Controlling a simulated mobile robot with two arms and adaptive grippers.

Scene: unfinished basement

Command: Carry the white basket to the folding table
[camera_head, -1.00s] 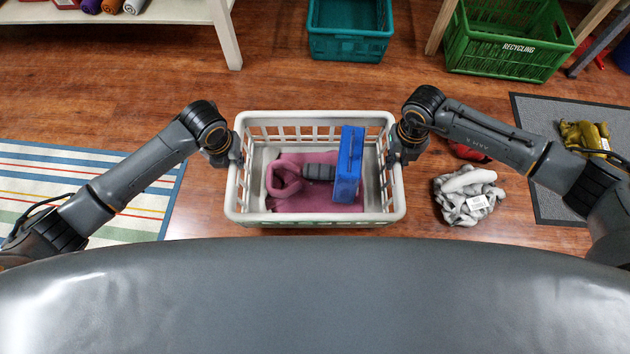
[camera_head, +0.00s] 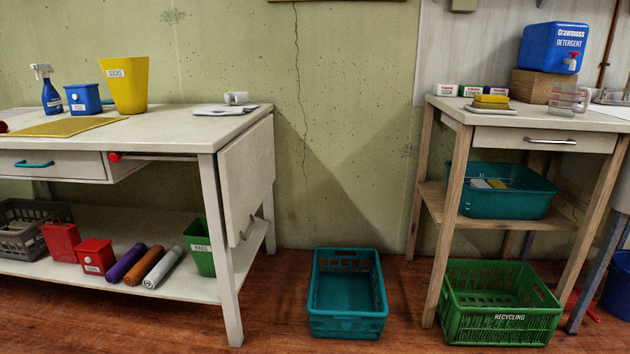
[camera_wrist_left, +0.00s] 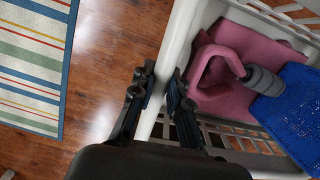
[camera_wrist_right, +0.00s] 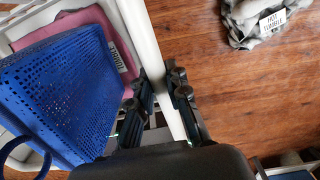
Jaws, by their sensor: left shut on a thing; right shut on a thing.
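The white basket shows in the left wrist view (camera_wrist_left: 178,42) and the right wrist view (camera_wrist_right: 145,38), not in the head view. My left gripper (camera_wrist_left: 160,84) is shut on one side rim of the basket. My right gripper (camera_wrist_right: 158,86) is shut on the opposite rim. In the head view, a white table with a hanging drop leaf (camera_head: 247,175), apparently the folding table, stands at the left.
A teal basket (camera_head: 347,322) stands on the floor between the table and a wooden stand (camera_head: 445,220). A green recycling crate (camera_head: 500,330) is under the stand. The tabletop holds a yellow bin (camera_head: 125,85), a blue box (camera_head: 83,98) and a spray bottle (camera_head: 50,92).

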